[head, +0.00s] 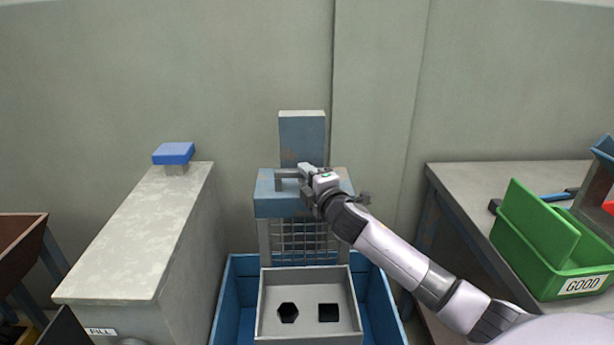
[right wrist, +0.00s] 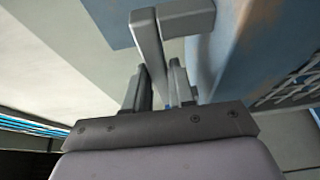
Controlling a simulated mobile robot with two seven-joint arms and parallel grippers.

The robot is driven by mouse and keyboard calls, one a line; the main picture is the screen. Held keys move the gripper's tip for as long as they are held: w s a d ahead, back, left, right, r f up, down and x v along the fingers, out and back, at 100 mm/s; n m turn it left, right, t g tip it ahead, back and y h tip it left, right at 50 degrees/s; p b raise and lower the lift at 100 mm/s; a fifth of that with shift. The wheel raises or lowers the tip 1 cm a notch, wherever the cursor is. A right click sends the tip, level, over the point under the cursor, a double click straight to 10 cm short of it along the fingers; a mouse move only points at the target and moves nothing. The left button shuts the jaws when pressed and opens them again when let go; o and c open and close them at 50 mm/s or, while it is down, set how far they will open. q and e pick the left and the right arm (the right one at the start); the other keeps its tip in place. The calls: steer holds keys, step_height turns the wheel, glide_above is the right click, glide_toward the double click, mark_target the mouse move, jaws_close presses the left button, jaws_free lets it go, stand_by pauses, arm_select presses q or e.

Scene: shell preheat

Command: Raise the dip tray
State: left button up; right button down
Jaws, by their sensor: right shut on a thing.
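A grey tray (head: 310,332) with a dark hexagonal opening and a dark square opening sits low in front of the blue stand (head: 270,207), inside a larger blue bin (head: 232,290). I take it for the dip tray. A grey bar handle (head: 287,174) sticks out at the top of the stand. My right gripper (head: 308,180) is at this handle. In the right wrist view its fingers (right wrist: 160,82) are shut on the handle (right wrist: 150,42). My left gripper is not in view.
A grey cabinet (head: 140,240) with a blue block (head: 174,153) on top stands on the left. On the right, a bench (head: 460,185) carries a green bin (head: 545,240) labelled GOOD. A wire mesh (head: 305,240) shows below the stand's blue top.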

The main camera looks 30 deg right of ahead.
steer(key=shift+r, duration=0.55)
steer(key=c, duration=1)
jaws_free()
steer(key=shift+c, duration=0.2)
steer(key=shift+f, duration=0.15)
steer(key=shift+f, duration=0.1)
steer(key=shift+s+a, duration=0.1)
steer(key=shift+s, duration=0.5)
steer(key=shift+s+a, duration=0.25)
steer(key=shift+s, duration=1.2)
steer(key=shift+s+a, duration=0.2)
steer(key=shift+s, duration=1.25)
